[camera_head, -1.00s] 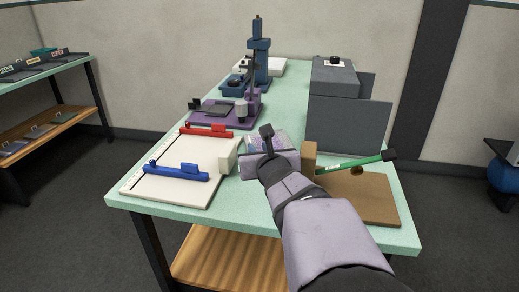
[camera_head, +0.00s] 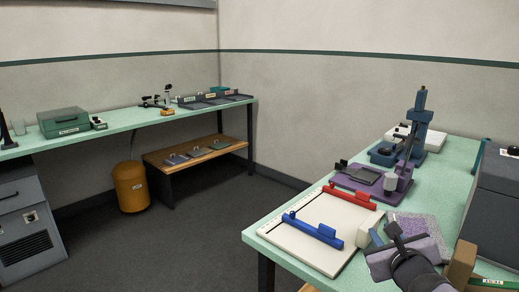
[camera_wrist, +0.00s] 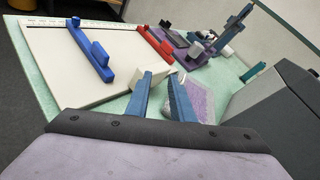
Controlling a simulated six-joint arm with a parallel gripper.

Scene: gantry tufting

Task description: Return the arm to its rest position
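My gripper (camera_head: 392,232) is at the lower right in the head view, over the front part of the mint-green bench (camera_head: 262,232). In the wrist view its two blue fingers (camera_wrist: 160,76) stand apart with a clear gap, and nothing shows between them. Beyond the fingertips are a cream block (camera_wrist: 150,76) and a speckled purple patch (camera_wrist: 198,98). In the head view the purple patch (camera_head: 425,222) lies just behind my gripper. Most of my arm is cut off by the lower edge of the head view.
A white board (camera_head: 310,248) with a blue bar (camera_head: 312,231) and a red bar (camera_head: 349,197) lies left of my gripper. A purple fixture (camera_head: 370,183) and a blue press (camera_head: 417,120) stand behind. A dark grey box (camera_head: 495,205) is at right. Floor (camera_head: 190,240) is open at left.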

